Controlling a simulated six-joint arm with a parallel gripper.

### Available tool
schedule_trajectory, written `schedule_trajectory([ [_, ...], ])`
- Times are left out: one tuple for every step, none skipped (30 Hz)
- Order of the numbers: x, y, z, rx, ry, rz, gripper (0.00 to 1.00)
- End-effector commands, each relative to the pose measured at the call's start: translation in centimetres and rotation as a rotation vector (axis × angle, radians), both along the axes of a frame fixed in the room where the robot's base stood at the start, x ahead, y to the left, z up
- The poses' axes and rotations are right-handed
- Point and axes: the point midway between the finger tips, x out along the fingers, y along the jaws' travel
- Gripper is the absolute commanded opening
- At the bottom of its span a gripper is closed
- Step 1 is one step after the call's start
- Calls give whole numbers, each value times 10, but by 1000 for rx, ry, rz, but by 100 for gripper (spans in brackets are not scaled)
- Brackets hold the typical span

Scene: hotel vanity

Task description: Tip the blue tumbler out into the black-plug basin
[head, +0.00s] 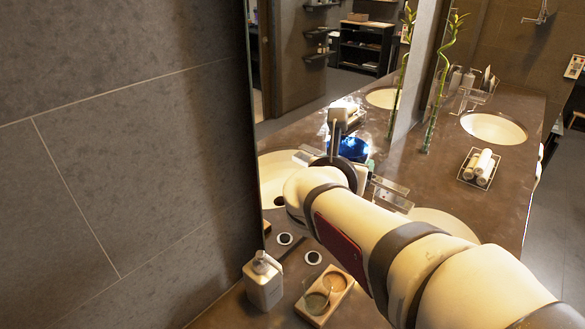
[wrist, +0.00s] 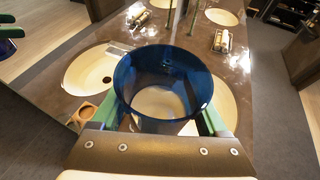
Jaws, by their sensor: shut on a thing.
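The blue tumbler (wrist: 163,75) is a see-through glass held in the middle of the wrist view, its round rim toward the top. My gripper (wrist: 163,114) is shut on it, with a green finger on each side. In the head view a blue patch of tumbler (head: 352,148) shows past my wrist, partly hidden. A pale basin (wrist: 225,103) lies below and behind the tumbler; part of it also shows beside my arm in the head view (head: 445,219). Its plug is hidden. Another basin shape (wrist: 88,72) with a dark drain appears at left, seemingly a reflection.
A large mirror (head: 300,100) on the left doubles much of the counter. A soap bottle (head: 264,282) and a wooden tray (head: 341,286) stand near the front. A rack of rolled towels (head: 480,167), a bamboo stem (head: 433,110) and a farther basin (head: 494,128) lie beyond.

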Motion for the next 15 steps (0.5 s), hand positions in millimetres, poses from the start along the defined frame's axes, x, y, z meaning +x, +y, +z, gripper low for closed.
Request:
schedule_trajectory([
  [16,-18,5,1,1,-20,3],
  [26,-28,5,0,5,-29,3],
  [39,-43,4,-2,7,-47,3],
  [49,-54,0,-2,8,-62,3],
  [58,-65,-4,-1,10,-77,3],
  [70,-82,-12,-1,10,-98,3],
  [79,-95,-19,-2,12,-114,3],
  [87,-108,-27,-2,12,-130,3],
  [97,-127,-40,-1,14,-153,3],
  [104,-142,-50,-1,13,-168,3],
  [110,-157,-61,-2,15,-184,3],
  [117,-178,-78,-1,15,-205,3],
  [122,-194,-90,-1,15,-219,3],
  [125,-210,-104,-1,15,-232,3],
  [128,-231,-122,0,14,-250,3],
])
